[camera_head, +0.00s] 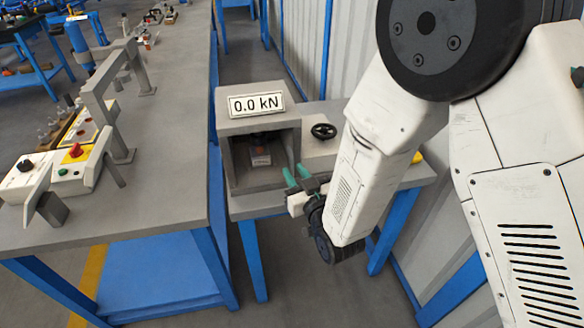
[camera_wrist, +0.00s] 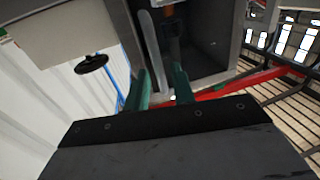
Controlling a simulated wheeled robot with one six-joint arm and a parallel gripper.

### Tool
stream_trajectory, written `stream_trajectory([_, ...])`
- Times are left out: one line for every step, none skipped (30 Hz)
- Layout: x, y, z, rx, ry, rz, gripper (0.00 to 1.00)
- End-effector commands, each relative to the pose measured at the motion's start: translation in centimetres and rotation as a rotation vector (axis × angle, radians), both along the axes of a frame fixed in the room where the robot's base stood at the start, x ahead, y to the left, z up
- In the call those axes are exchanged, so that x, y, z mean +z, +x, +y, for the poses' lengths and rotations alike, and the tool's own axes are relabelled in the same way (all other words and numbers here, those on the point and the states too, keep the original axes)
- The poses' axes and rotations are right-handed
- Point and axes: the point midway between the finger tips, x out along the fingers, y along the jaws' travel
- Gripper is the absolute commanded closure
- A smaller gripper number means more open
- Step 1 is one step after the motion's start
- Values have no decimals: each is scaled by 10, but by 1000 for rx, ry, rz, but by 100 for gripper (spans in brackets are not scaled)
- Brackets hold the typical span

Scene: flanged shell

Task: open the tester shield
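The tester (camera_head: 265,128) is a grey box with a "0.0 kN" sign on its top and a dark recess in front; a small block (camera_head: 260,157) sits inside. No separate shield panel can be made out in the head view. In the wrist view a pale upright bar (camera_wrist: 152,48), perhaps the shield's handle or edge, stands at the recess opening. My gripper (camera_head: 296,174) is at the recess's lower right corner. Its green fingers (camera_wrist: 162,88) are apart, with the bar's lower end between them in the picture; contact cannot be told.
A grey workbench (camera_head: 165,150) with fixtures and a control box (camera_head: 75,172) is on the left, across a narrow gap. A corrugated wall (camera_head: 299,45) stands behind the tester.

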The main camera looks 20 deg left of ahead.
Motion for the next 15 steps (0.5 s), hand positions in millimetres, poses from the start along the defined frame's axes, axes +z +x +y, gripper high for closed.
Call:
stream_trajectory([0, 6, 5, 0, 1, -1, 75])
stream_trajectory([0, 8, 8, 0, 1, -1, 75])
stream_trajectory([0, 12, 11, 0, 1, -1, 75])
stream_trajectory([0, 14, 13, 0, 1, -1, 75])
stream_trajectory([0, 16, 14, 0, 1, -1, 75])
stream_trajectory([0, 17, 16, 0, 1, -1, 75])
stream_trajectory([0, 18, 17, 0, 0, 0, 75])
stream_trajectory([0, 19, 17, 0, 0, 0, 75])
stream_trajectory([0, 20, 18, 0, 0, 0, 75])
stream_trajectory([0, 20, 18, 0, 0, 0, 75])
stream_trajectory([0, 20, 18, 0, 0, 0, 75])
stream_trajectory([0, 20, 18, 0, -1, 1, 75])
stream_trajectory([0, 20, 18, 0, -1, 1, 75])
stream_trajectory([0, 20, 18, 0, -1, 1, 75])
stream_trajectory([0, 20, 18, 0, -1, 1, 75])
